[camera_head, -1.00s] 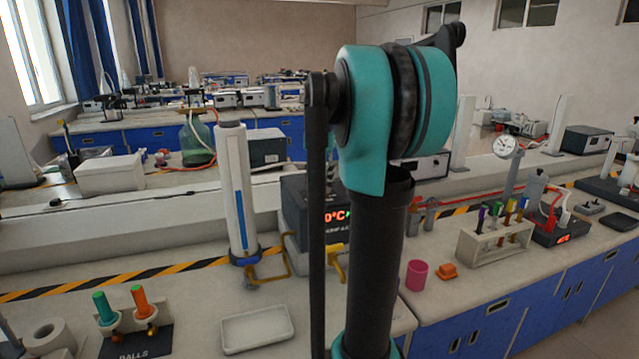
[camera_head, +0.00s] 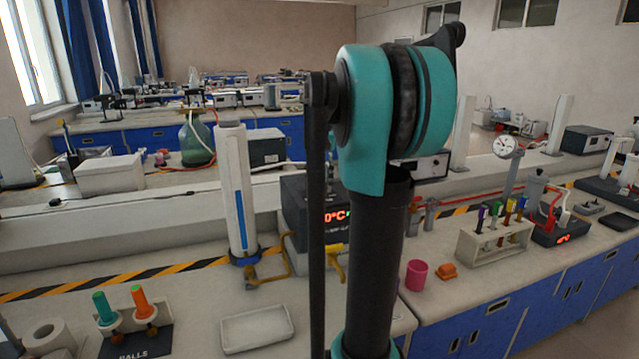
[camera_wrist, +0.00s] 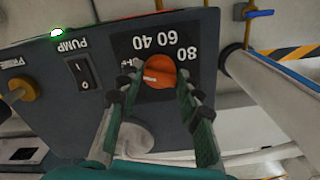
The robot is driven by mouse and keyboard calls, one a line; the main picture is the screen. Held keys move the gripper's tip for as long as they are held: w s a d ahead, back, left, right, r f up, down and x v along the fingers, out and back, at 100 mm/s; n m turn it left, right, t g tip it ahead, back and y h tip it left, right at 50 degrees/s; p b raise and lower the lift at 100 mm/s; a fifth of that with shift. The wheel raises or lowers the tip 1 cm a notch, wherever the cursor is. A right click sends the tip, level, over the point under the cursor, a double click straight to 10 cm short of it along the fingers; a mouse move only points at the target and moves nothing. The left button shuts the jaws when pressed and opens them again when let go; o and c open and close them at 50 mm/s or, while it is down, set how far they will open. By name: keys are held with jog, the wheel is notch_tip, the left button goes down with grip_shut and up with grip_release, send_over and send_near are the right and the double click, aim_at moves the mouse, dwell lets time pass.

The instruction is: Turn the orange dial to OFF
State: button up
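The orange dial (camera_wrist: 160,71) is on the dark front panel of the pump unit (camera_wrist: 205,50), which appears upside down in the wrist view. The labels 40, 60 and 80 are around the dial, and a partly covered label, apparently OFF, is at its left. The dial's pale mark lies toward that left side. In the head view the unit (camera_head: 297,205) is partly behind my arm; the dial and gripper are hidden there.
The panel also has a black PUMP switch (camera_wrist: 82,73), a lit green lamp (camera_wrist: 57,32) and a yellow-brown knob (camera_wrist: 20,88). A white cylinder (camera_head: 237,190) stands left of the unit. A pink cup (camera_head: 416,275) and a test-tube rack (camera_head: 480,250) are to the right.

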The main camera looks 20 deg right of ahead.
aim_at(319, 186)
jog(key=o, duration=0.4)
notch_tip(319, 186, up, 12)
dwell(0.6)
dwell(0.3)
